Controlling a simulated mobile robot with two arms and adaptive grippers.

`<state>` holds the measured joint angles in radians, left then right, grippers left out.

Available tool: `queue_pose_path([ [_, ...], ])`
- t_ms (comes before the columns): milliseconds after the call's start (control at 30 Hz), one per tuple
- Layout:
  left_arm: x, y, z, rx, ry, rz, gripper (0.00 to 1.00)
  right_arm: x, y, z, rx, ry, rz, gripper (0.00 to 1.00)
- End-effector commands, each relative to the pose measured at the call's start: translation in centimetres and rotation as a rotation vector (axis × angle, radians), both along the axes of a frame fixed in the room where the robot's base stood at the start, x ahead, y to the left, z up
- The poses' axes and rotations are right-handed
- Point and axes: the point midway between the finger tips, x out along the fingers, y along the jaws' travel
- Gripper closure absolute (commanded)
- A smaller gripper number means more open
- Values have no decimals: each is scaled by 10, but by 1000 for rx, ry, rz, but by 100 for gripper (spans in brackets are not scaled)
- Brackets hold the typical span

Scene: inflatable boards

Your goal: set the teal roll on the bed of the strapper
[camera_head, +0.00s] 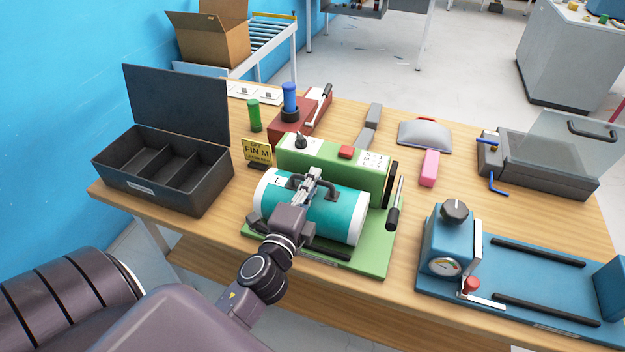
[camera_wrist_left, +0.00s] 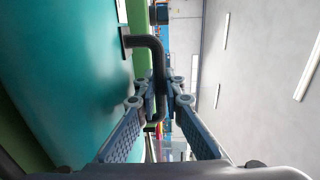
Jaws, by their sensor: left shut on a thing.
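The teal roll (camera_head: 325,217), with white end bands and an "L" on its left end, lies over the flat bed of a green machine (camera_head: 330,165). I cannot tell whether its underside touches the bed. My left gripper (camera_head: 309,184) is shut on the roll's dark handle (camera_head: 328,190); the handle (camera_wrist_left: 157,62) passes between the fingers in the left wrist view. A blue machine (camera_head: 450,240) with a knob, a gauge and an empty bed (camera_head: 535,280) with black rails stands at the right. No label reads "strapper". My right gripper is out of view.
A black compartment box (camera_head: 175,172) with a raised lid stands at the left, and a yellow sign (camera_head: 257,151) beside the green machine. A pink block (camera_head: 430,168), a grey domed pad (camera_head: 425,135) and a grey flat machine (camera_head: 535,165) lie behind. A black-gripped lever (camera_head: 393,217) is close to the roll's right end.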

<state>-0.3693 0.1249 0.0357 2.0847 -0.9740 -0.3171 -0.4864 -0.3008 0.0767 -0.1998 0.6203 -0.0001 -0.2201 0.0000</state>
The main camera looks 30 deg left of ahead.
Motion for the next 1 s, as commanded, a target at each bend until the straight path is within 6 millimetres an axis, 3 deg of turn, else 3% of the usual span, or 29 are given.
queue_pose_path([
  [300,0,0,-5,1,-5,-1,100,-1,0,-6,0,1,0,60],
  [333,0,0,-5,1,-5,-1,90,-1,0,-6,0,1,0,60],
  [500,0,0,-5,1,-3,-1,72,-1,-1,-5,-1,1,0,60],
  [833,-2,0,-10,-3,7,1,71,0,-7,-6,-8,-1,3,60],
  [1000,-19,-5,-10,-4,8,2,71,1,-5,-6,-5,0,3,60],
])
